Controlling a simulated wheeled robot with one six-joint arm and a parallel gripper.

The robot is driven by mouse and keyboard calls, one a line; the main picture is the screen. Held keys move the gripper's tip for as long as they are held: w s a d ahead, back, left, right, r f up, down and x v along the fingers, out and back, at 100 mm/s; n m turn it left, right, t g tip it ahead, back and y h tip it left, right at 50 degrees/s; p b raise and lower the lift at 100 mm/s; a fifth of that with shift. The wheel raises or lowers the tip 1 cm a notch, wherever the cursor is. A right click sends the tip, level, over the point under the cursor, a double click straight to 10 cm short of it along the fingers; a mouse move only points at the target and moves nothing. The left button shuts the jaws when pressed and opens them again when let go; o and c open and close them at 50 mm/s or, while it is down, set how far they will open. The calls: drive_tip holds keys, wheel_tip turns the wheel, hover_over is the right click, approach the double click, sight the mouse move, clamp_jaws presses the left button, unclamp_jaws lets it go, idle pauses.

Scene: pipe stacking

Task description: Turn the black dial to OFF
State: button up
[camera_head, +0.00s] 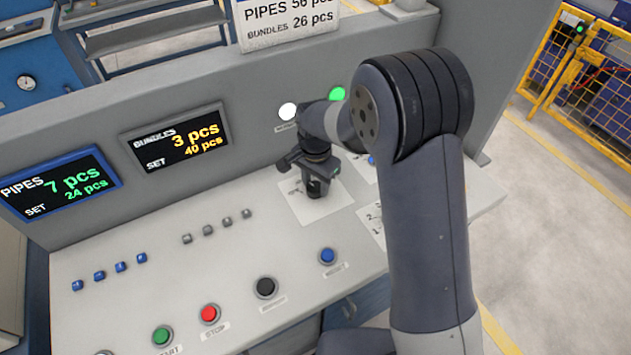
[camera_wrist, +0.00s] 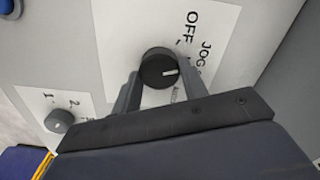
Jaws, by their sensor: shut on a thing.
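The black dial (camera_wrist: 155,62) sits on a white label (camera_wrist: 118,40) in the wrist view. Its white mark points to the right of that picture, roughly toward the word JOG. The word OFF is printed above and right of the dial, and another word, partly hidden, is below it. My gripper (camera_wrist: 160,80) has one finger on each side of the dial and is shut on it. In the head view my gripper (camera_head: 313,180) is down over the white label (camera_head: 302,207) on the console, and I cannot clearly tell the dial from the dark fingers.
A smaller grey knob (camera_wrist: 59,121) with numbers stands left in the wrist view. On the console are a black button (camera_head: 265,287), a red button (camera_head: 209,314), a green button (camera_head: 162,336) and a blue button (camera_head: 327,256). The upright display panel (camera_head: 240,150) stands close behind my gripper.

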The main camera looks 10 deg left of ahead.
sight(315, 186)
drive_tip(key=shift+n, duration=0.3)
drive_tip(key=n+b, duration=0.1)
drive_tip(key=n, duration=0.1)
drive_tip(key=shift+f+n+b, duration=0.1)
drive_tip(key=shift+n+b, duration=0.25)
drive_tip(key=shift+n, duration=0.05)
drive_tip(key=shift+n+b, duration=0.55)
drive_tip(key=shift+n, duration=1.65)
drive_tip(key=o, duration=1)
drive_tip(key=shift+c, duration=0.2)
wheel_tip(315, 186, up, 11)
drive_tip(key=b, duration=0.1)
